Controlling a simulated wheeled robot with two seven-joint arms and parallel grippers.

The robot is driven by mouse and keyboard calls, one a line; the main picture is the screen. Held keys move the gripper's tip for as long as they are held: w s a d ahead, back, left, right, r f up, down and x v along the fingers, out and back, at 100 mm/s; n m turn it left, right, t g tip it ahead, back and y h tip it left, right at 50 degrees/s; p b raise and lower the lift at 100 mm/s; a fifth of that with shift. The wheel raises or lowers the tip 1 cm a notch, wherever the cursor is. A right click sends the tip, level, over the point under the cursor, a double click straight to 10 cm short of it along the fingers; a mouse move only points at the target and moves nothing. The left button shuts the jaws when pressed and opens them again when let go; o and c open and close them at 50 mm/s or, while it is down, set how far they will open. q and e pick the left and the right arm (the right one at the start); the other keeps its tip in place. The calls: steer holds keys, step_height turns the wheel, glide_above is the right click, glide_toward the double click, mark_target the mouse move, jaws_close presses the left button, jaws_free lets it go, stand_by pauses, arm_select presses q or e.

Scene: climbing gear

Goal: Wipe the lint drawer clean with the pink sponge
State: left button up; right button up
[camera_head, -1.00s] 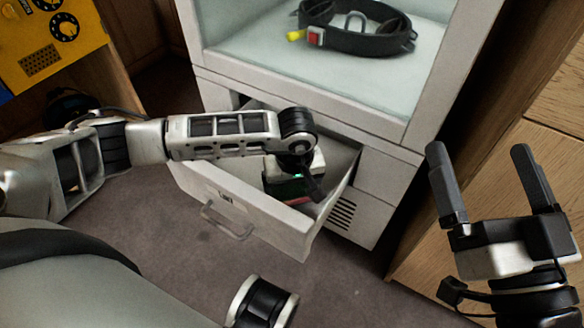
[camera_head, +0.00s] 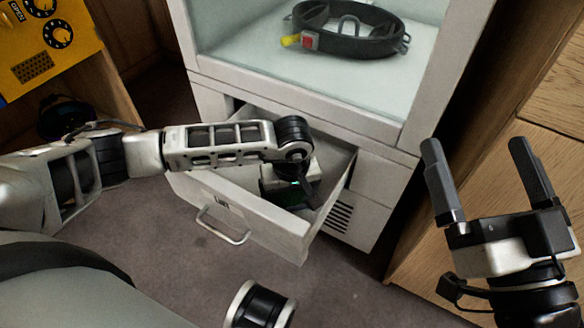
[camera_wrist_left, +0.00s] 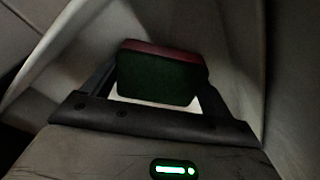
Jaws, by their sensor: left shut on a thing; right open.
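The lint drawer (camera_head: 275,236) is pulled out of the white cabinet, with a label and a bar handle on its front. My left arm reaches over it from the left, and my left gripper (camera_head: 306,197) points down inside it. In the left wrist view, the gripper is shut on the pink sponge (camera_wrist_left: 160,75), which shows a dark green face and a pink upper edge. The drawer's pale walls (camera_wrist_left: 75,40) rise around it. I cannot tell whether the sponge touches the drawer floor. My right gripper (camera_head: 474,165) is open and empty, right of the cabinet.
A black strap with a red and yellow buckle (camera_head: 345,30) lies in the cabinet's upper compartment. A yellow panel with dials (camera_head: 45,45) stands at the upper left. Wooden furniture (camera_head: 535,105) stands at the right. Bare carpet (camera_head: 185,262) lies before the drawer.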

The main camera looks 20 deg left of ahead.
arm_select(q)
step_height(320, 180, up, 3)
steer(key=shift+a+r+p, duration=0.1)
steer(key=shift+r+p, duration=0.05)
steer(key=shift+p, duration=0.65)
step_height(320, 180, up, 3)
steer(key=shift+f+p, duration=0.15)
steer(key=shift+p, duration=0.9)
steer(key=shift+r+p, duration=0.75)
steer(key=shift+r, duration=0.3)
arm_select(e)
step_height(320, 180, down, 7)
steer(key=s+m+g+h, duration=0.2)
steer(key=m+g, duration=0.1)
steer(key=g, duration=0.1)
steer(key=shift+s+r+h, duration=0.15)
steer(key=shift+s+h, duration=0.05)
steer(key=shift+h, duration=0.2)
arm_select(q)
steer(key=shift+r, duration=0.1)
arm_select(e)
steer(key=shift+a, duration=0.1)
